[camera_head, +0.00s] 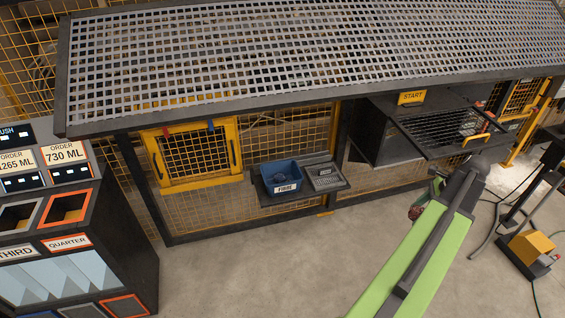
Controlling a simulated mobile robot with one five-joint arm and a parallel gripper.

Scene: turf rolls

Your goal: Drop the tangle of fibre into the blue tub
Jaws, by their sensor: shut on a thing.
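The blue tub (284,189) stands on a dark shelf in front of the mesh fence, left of my arm. Its front label appears to read FIBRE. Something dark shows inside it, too small to make out. My gripper (421,206) is right of the tub, mostly hidden behind my green arm. It is shut on a small reddish-brown lump (415,213), which looks like the tangle of fibre. The lump is apart from the tub, and its far side is hidden.
A small dark tray (325,180) sits beside the tub. A long grating (300,50) overhangs the shelf. A START station (411,98) with a rack stands at right. An order cabinet (75,230) stands at left. The floor between is clear.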

